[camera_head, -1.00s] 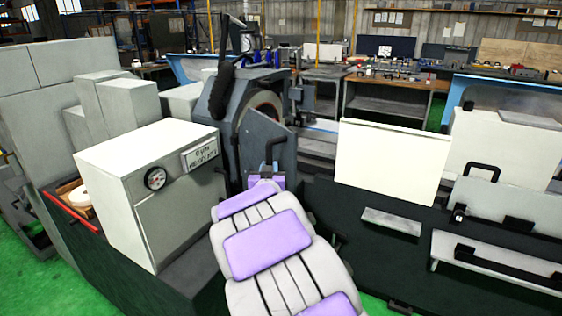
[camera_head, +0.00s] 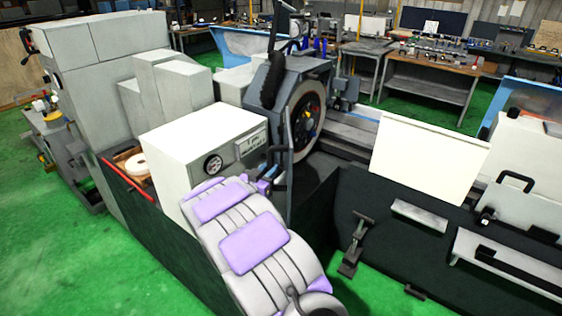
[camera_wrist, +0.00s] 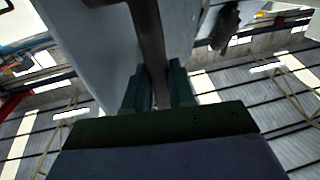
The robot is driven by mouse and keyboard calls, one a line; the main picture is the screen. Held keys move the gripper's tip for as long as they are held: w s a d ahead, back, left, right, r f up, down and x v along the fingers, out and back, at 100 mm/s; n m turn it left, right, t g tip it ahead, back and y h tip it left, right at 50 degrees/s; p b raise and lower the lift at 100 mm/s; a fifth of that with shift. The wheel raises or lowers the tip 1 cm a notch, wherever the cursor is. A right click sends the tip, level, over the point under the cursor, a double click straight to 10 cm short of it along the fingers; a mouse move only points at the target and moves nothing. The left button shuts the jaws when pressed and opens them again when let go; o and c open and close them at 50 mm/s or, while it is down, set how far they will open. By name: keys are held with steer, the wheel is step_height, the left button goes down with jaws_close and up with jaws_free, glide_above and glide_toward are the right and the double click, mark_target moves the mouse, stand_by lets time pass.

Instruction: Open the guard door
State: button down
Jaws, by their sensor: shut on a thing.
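The guard door shows in the wrist view as a pale grey panel (camera_wrist: 90,48) at the upper left. Its dark handle bar (camera_wrist: 148,35) runs down between my fingers. My gripper (camera_wrist: 160,88) is shut on this handle. In the head view, the door (camera_head: 283,165) stands nearly edge-on, swung away from the wheel housing, and the grinding wheel (camera_head: 307,118) with its coloured hub shows in the opening. My arm hides most of the gripper and handle there.
A pale control box (camera_head: 205,145) with a dial stands close left of my arm. A white panel (camera_head: 425,158) and the dark machine bed (camera_head: 400,245) are on the right. Green floor (camera_head: 75,250) is clear at the lower left.

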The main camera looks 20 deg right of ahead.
steer(key=p, duration=0.1)
steer(key=m+g+h+p, duration=0.1)
steer(key=p, duration=0.1)
steer(key=shift+w+r, duration=0.25)
steer(key=shift+r, duration=0.15)
steer(key=shift+w+a+f, duration=0.25)
steer(key=shift+a, duration=0.4)
steer(key=c, duration=1.4)
jaws_free()
steer(key=shift+d, duration=0.1)
steer(key=o, duration=0.4)
steer(key=shift+w+d+f+g, duration=0.3)
steer(key=shift+w+d+f, duration=0.25)
steer(key=shift+d, duration=0.25)
steer(key=shift+s+r, duration=0.25)
steer(key=shift+s, duration=0.05)
steer(key=b+v, duration=0.1)
steer(key=v, duration=1.6)
steer(key=shift+s, duration=0.25)
